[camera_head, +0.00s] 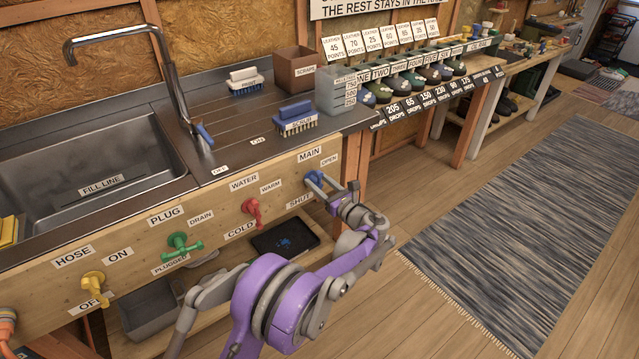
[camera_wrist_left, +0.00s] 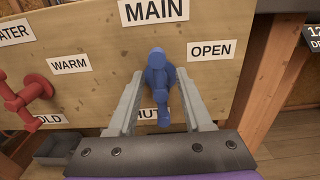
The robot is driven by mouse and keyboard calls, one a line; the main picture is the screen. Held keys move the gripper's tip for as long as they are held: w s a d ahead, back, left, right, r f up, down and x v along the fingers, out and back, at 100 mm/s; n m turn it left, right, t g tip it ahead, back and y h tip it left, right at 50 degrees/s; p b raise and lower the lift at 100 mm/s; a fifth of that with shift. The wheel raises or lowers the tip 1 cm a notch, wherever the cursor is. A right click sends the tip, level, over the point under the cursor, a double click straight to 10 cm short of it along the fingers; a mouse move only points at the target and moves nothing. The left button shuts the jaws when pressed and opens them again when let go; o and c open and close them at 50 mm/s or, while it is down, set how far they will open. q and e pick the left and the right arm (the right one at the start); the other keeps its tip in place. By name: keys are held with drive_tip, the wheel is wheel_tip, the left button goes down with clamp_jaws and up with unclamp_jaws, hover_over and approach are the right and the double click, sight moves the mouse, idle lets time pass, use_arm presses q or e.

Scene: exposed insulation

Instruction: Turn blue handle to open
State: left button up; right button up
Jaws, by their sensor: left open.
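The blue handle (camera_head: 314,177) sits on the wooden front panel under the MAIN label, with the OPEN label to its right. In the left wrist view the blue handle (camera_wrist_left: 157,82) points down toward the SHUT label, which it partly covers. My left gripper (camera_head: 322,184) is at the handle. In the left wrist view its two fingers (camera_wrist_left: 160,105) stand apart, one on each side of the handle, with gaps visible between fingers and handle. My right gripper is not in view.
A red handle (camera_head: 252,212) is left of the blue one, with green (camera_head: 181,245) and yellow (camera_head: 94,287) handles farther left. A steel sink (camera_head: 85,150) is above the panel. A wooden post (camera_wrist_left: 275,85) stands to the right. The floor and rug (camera_head: 530,215) are clear.

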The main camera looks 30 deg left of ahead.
use_arm(q)
clamp_jaws()
idle(0.5)
drive_tip(key=n, duration=0.3)
drive_tip(key=shift+s+f+n+p, duration=0.1)
drive_tip(key=shift+s+n+p, duration=0.2)
drive_tip(key=shift+n, duration=0.1)
drive_tip(key=n, duration=0.4)
drive_tip(key=shift+s+f+n, duration=0.1)
drive_tip(key=shift+f+n, duration=0.05)
drive_tip(key=shift+n, duration=0.15)
drive_tip(key=n+p, duration=0.1)
drive_tip(key=n, duration=0.4)
drive_tip(key=shift+f, duration=0.15)
drive_tip(key=shift+n, duration=1.1)
